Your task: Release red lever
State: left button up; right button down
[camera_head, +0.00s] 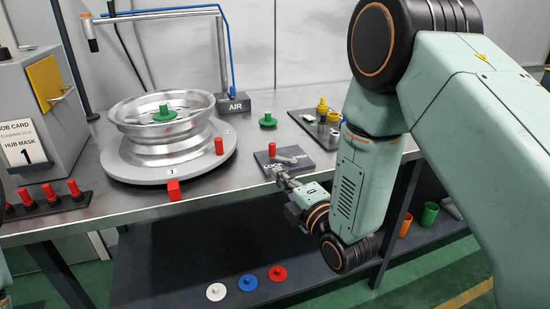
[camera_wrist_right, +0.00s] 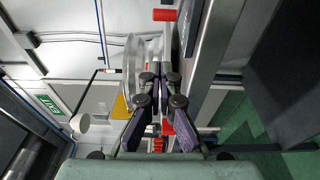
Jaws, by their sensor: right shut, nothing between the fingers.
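A dark plate (camera_head: 318,161) with partly hidden lettering that seems to begin "LOCK" lies near the bench's front edge. On it are a small upright red knob (camera_head: 272,149) and a grey bar-shaped handle (camera_head: 287,159). I cannot tell for sure which red part is the lever. My right gripper (camera_head: 281,174) is shut and empty, just in front of the plate; touching or apart is unclear. Its closed fingers (camera_wrist_right: 160,76) show in the right wrist view, with a red piece (camera_wrist_right: 164,15) beyond them. My left gripper is out of view.
A silver wheel (camera_head: 160,145) lies on a grey round turntable (camera_head: 125,172), with a red block (camera_head: 174,190) at its front and a red peg (camera_head: 219,146) at its right. A green knob (camera_head: 267,120) stands behind the plate. Several red pegs (camera_head: 50,192) stand at left.

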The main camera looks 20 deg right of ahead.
aim_at(274, 157)
jog(key=w, duration=0.3)
jog(key=w+a, duration=0.1)
jog(key=w, duration=0.1)
jog(key=shift+w+f+b, duration=0.1)
jog(key=shift+w+b, duration=0.1)
jog(key=shift+b, duration=0.1)
jog(key=shift+w+d, duration=0.45)
jog(key=shift+w, duration=0.2)
jog(key=shift+w+d, duration=0.45)
jog(key=shift+w, duration=0.15)
jog(key=shift+w+d+b, duration=0.25)
jog(key=shift+w+b, duration=0.05)
jog(key=shift+w, duration=0.2)
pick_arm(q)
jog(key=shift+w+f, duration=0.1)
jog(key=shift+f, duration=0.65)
pick_arm(e)
jog(key=shift+s, duration=0.15)
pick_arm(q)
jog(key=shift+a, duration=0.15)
pick_arm(e)
jog(key=shift+a+m+h, duration=0.15)
jog(key=shift+m+h, duration=0.15)
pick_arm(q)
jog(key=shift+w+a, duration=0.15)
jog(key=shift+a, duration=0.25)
pick_arm(e)
jog(key=shift+w, duration=0.2)
